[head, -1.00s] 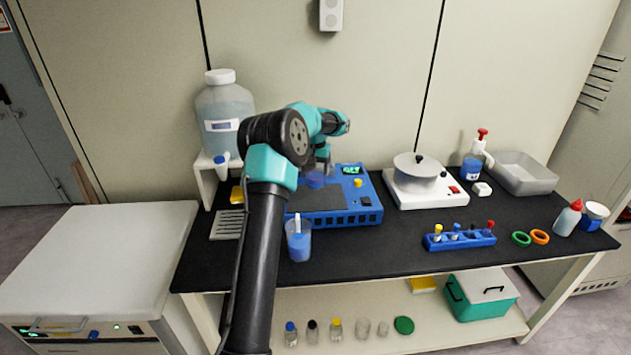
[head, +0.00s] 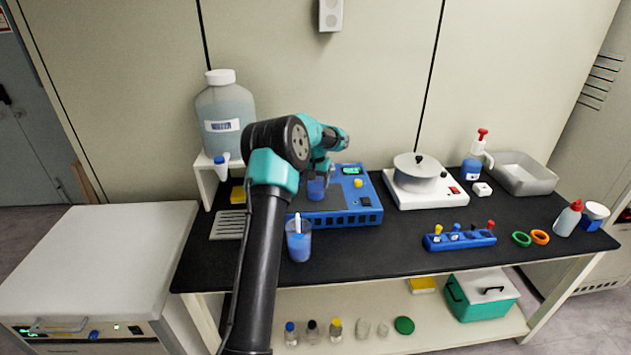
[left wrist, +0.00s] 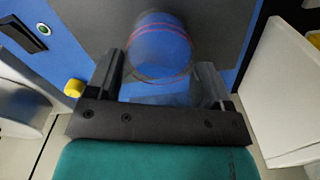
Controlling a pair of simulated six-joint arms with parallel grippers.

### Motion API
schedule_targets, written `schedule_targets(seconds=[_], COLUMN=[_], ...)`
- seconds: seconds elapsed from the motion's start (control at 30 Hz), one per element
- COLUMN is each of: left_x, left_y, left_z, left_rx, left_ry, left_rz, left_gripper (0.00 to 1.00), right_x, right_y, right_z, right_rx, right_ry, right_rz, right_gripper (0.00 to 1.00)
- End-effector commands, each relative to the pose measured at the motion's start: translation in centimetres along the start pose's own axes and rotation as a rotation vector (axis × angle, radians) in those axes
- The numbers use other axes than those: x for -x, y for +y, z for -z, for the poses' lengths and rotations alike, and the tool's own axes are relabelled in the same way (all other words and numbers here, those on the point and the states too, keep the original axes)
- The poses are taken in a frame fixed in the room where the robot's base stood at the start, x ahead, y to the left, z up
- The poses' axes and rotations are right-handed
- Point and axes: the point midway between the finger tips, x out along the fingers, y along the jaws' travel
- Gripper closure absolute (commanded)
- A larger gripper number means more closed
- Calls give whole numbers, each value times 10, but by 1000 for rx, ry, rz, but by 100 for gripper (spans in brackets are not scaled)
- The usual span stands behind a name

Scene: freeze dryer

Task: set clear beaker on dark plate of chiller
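The clear beaker (head: 316,188) with blue liquid is upright at the dark plate (head: 322,203) of the blue chiller (head: 362,217). It looks low over or on the plate; contact under it is hard to tell. My left gripper (head: 321,170) is at the beaker from above. In the left wrist view, its two fingers (left wrist: 160,70) flank the beaker (left wrist: 160,42) closely on both sides and look shut on it, though the edges are blurred. The dark plate (left wrist: 228,25) shows around the beaker. My right gripper is not in view.
Another beaker (head: 299,247) with blue liquid and a white rod stands in front of the chiller. A white hot plate (head: 430,198) with a covered pan is right of it, a large bottle (head: 224,115) on a stand left. The bench between beaker and tube rack (head: 460,240) is clear.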

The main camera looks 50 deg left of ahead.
Motion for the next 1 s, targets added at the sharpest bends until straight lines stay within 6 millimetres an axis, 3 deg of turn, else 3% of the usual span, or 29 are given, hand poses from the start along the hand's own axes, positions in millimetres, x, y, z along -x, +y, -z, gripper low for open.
schedule_targets(seconds=[0.23, 0.63, 0.77, 1.0], left_x=[0, 7, 21, 64], left_y=[0, 0, 0, 0], left_z=[0, 0, 1, 0], left_rx=[0, 0, 0, 1], left_ry=[0, 2, 2, 4], left_rz=[0, 0, 0, -1], left_gripper=[2, 2, 2, 2], right_x=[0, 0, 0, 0], right_y=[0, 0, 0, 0], right_z=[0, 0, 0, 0], right_rx=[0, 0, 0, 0], right_ry=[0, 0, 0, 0], right_rz=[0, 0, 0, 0], right_gripper=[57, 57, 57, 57])
